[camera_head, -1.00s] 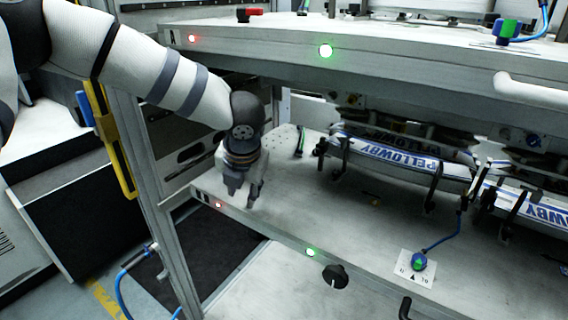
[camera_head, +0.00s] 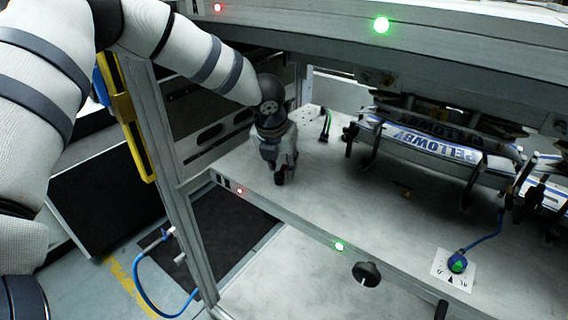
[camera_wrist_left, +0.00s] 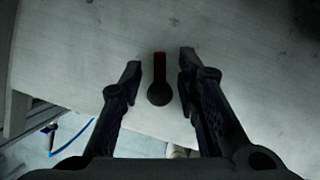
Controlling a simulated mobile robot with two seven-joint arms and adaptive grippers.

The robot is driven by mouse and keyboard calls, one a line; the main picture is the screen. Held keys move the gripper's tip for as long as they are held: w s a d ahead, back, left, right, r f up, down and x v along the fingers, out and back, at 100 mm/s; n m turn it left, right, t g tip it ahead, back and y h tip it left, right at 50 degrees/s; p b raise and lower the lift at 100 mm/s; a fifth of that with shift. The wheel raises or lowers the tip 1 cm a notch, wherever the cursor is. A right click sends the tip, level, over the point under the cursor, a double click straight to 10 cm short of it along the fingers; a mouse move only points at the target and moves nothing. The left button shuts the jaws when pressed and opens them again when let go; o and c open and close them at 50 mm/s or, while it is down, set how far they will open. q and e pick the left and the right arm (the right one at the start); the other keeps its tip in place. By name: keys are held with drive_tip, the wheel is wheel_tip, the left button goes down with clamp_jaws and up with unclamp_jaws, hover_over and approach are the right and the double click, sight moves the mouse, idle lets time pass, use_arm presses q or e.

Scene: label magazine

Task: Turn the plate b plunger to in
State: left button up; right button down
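A small plunger handle (camera_wrist_left: 160,78) with a red bar and a round black end shows in the left wrist view, on the pale plate (camera_wrist_left: 228,48). My left gripper (camera_wrist_left: 158,66) is open, with one finger on each side of the handle and a gap to both. In the head view my left gripper (camera_head: 281,178) points down at the left front corner of the lower plate (camera_head: 330,205). It mostly hides the handle there. No label shows which plate this is. My right gripper is not in view.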

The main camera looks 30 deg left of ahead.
use_arm(q)
drive_tip(key=shift+w, duration=0.1)
